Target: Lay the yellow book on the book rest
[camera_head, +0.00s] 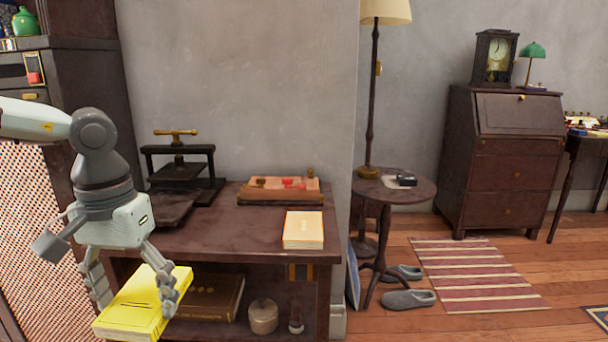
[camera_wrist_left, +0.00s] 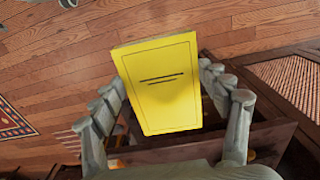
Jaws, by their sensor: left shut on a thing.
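The yellow book (camera_head: 143,303) is between the fingers of my left gripper (camera_head: 136,297), which is shut on it. The book is held in front of the dark table, at the lower left of the head view. In the left wrist view the yellow book (camera_wrist_left: 158,105) shows its framed cover with a dark title line, a finger of my left gripper (camera_wrist_left: 160,84) at each side. A low dark wooden piece (camera_head: 172,208) lies at the table's left; I cannot tell whether it is the book rest. My right gripper is not in view.
The table (camera_head: 240,240) bears a dark press (camera_head: 180,170), a tray with red and pale items (camera_head: 280,197) and a cream book (camera_head: 303,230). Its middle front is bare. A brown book (camera_head: 212,298) and jar (camera_head: 263,317) sit on the lower shelf. A round table (camera_head: 420,187) stands right.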

